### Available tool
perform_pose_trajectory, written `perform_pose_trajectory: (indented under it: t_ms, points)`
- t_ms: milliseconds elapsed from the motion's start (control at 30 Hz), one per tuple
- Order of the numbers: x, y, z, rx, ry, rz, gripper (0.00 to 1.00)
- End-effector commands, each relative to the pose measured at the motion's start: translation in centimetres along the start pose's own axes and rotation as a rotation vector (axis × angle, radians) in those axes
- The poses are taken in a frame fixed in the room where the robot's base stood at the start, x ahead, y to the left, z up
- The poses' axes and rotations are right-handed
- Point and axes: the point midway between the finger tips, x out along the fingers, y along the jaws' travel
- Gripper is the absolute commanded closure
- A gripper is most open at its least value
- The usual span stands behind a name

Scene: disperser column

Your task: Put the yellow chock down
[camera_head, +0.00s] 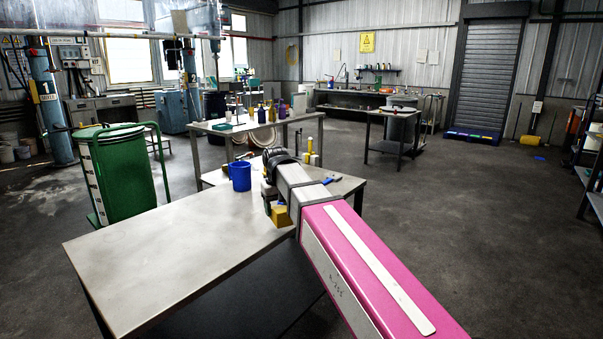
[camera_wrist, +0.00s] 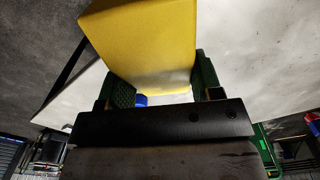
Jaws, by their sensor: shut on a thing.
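The yellow chock (camera_head: 282,216) shows in the head view at the end of my arm, at the right part of the near steel table (camera_head: 165,250). In the wrist view the chock (camera_wrist: 145,42) is a large yellow block between two green ribbed finger pads. My gripper (camera_wrist: 160,85) is shut on it. The gripper (camera_head: 270,205) also shows in the head view, partly hidden by my wrist. I cannot tell whether the chock touches the tabletop or hangs just above it.
A small blue object (camera_head: 328,181) lies to the right, behind the arm. The left and front tabletop is bare. A green drum (camera_head: 122,175) stands left of the table. Another bench (camera_head: 213,127) with bottles stands behind.

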Motion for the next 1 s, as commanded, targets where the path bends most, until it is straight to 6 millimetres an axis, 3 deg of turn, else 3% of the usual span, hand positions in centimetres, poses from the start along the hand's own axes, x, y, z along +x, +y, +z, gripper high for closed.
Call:
perform_pose_trajectory:
  t_ms: [33, 200, 600, 800, 1000]
  points:
    - [0.3, 1.8, 0.7, 0.028, 0.000, 0.000, 0.74]
    - [1.1, 6.9, 2.5, 0.115, -0.001, 0.000, 0.74]
    - [2.7, 18.0, 8.1, 0.316, 0.000, 0.000, 0.74]
    - [3.3, 21.9, 10.8, 0.397, 0.000, 0.000, 0.74]
    - [3.6, 23.8, 12.1, 0.437, 0.000, 0.000, 0.74]
